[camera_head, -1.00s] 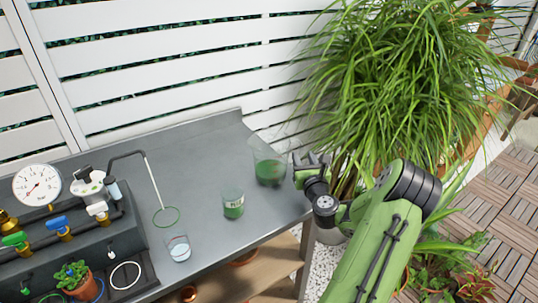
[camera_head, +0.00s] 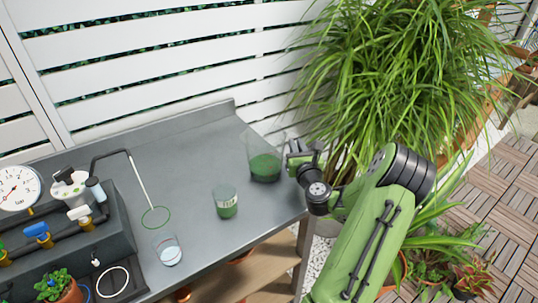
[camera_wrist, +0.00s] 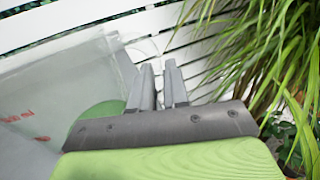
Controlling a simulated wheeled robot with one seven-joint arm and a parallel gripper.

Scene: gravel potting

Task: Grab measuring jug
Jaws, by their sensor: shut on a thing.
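The measuring jug (camera_head: 264,167) is a large clear vessel with green liquid in its lower part. It stands upright at the right end of the grey bench. My gripper (camera_head: 298,158) is at its right side, shut on the jug, level with its upper half. In the wrist view the jug's clear wall (camera_wrist: 60,85) with red markings fills the left side. A clear handle-like loop shows by my gripper's fingertips (camera_wrist: 160,75). The exact contact is hard to make out.
A smaller labelled beaker (camera_head: 226,202) with green liquid and a clear glass (camera_head: 168,250) stand on the bench (camera_head: 195,165). A slatted white fence (camera_head: 160,60) stands behind; a bushy grass plant (camera_head: 400,80) is at right.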

